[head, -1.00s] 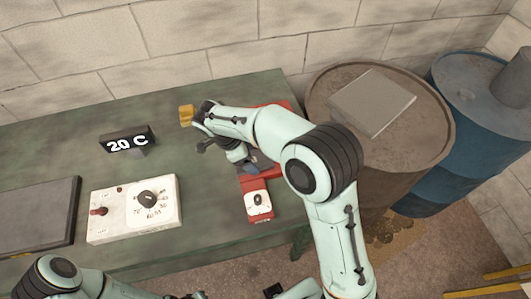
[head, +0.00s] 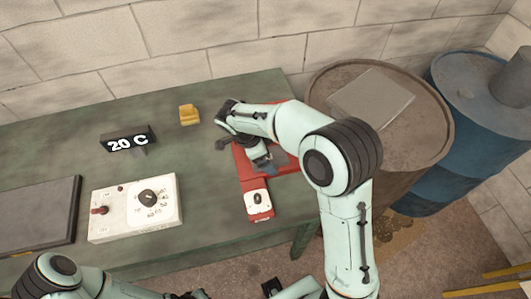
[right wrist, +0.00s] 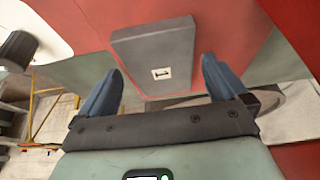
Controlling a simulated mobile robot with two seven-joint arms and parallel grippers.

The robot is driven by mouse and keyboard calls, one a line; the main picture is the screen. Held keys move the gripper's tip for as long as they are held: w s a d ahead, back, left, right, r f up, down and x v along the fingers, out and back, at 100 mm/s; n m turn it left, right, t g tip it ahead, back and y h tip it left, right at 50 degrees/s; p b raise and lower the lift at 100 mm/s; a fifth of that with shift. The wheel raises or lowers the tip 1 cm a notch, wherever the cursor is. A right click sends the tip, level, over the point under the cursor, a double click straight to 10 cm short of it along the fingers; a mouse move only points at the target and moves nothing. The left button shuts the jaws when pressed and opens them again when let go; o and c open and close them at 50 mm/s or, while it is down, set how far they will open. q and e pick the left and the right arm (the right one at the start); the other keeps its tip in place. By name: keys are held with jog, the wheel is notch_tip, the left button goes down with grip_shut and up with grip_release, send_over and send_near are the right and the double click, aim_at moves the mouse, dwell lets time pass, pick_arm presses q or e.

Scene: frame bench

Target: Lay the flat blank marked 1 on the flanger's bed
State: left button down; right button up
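The flat grey blank (right wrist: 155,50) with a white label marked 1 lies over a red surface in the right wrist view. The red machine (head: 258,205), which I take for the flanger, stands at the right end of the green bench. My right gripper (right wrist: 163,87) is open, with a blue fingertip on each side near the blank's front edge. Neither finger visibly grips it. In the head view my right gripper (head: 263,162) is above the red machine, and my wrist hides part of its bed. My left arm enters at the bottom left; its gripper is not clearly shown.
The green bench (head: 60,140) carries a yellow block (head: 189,115), a 20 C display (head: 127,142), a white dial box (head: 135,208) and a dark plate (head: 38,215). Right of it stand a rusty drum (head: 420,145) with a grey sheet (head: 372,98) on top, and a blue drum (head: 470,130).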

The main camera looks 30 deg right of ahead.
jog(key=shift+w, duration=0.1)
jog(key=shift+a+r, duration=0.2)
jog(key=shift+r, duration=0.3)
jog(key=w+a, duration=0.1)
jog(key=a, duration=0.3)
jog(key=w+a, duration=0.1)
jog(key=a, duration=0.6)
jog(key=shift+w+a+r+b, duration=0.2)
jog(key=shift+w+a+b, duration=0.1)
jog(key=shift+w+a, duration=0.1)
